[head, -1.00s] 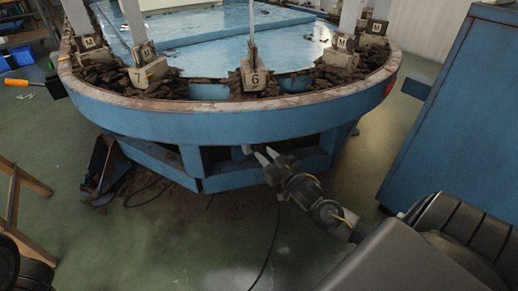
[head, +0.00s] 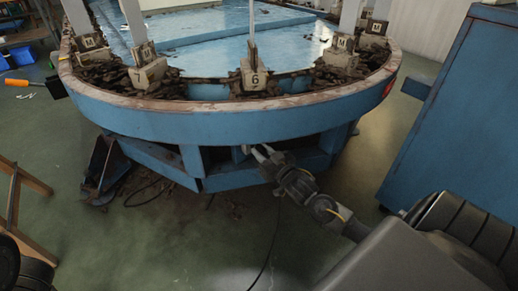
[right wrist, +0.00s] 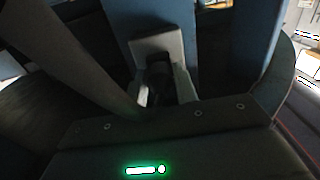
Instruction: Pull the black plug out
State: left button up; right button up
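The black plug (right wrist: 158,75) sits in a pale grey socket housing (right wrist: 155,44) in the right wrist view. In the head view the plug is hidden under the blue machine's rim. My right gripper (head: 263,151) reaches under that rim, its two pale fingers pointing up and left. In the right wrist view the fingers (right wrist: 163,96) lie on either side of the plug, and I see them apart. The dim light hides whether they touch it. A thin black cable (head: 272,245) runs down over the floor below the gripper. My left gripper is not in view.
The round blue machine (head: 235,124) overhangs the gripper, with blue frame beams (head: 160,163) beneath. A blue cabinet (head: 450,120) stands at the right. A wooden frame (head: 30,180) is at the left. The green floor in front is mostly clear.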

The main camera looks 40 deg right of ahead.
jog(key=shift+w, duration=1.1)
jog(key=shift+s+p, duration=0.15)
jog(key=shift+p, duration=0.5)
dwell(0.3)
jog(key=c, duration=0.5)
jog(key=o, duration=0.7)
jog(key=shift+c, duration=0.2)
